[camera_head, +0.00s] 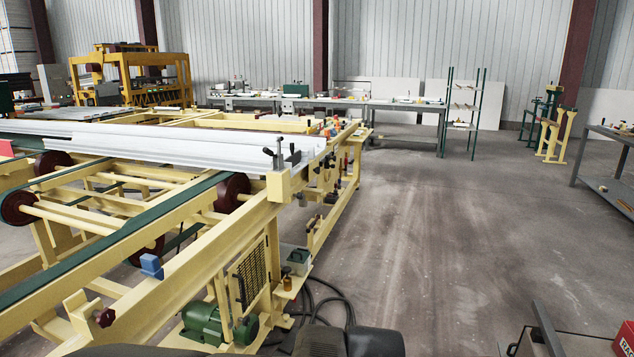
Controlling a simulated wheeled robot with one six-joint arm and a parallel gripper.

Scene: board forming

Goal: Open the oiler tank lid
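My gripper is not in view. Dark rounded parts at the bottom edge look like my own arm, below the box and apart from it.
The yellow conveyor frame (215,250) fills the left side, with a green motor (215,325) low down. Black cables (325,300) lie on the floor beside it. A grey table (605,175) stands at far right.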

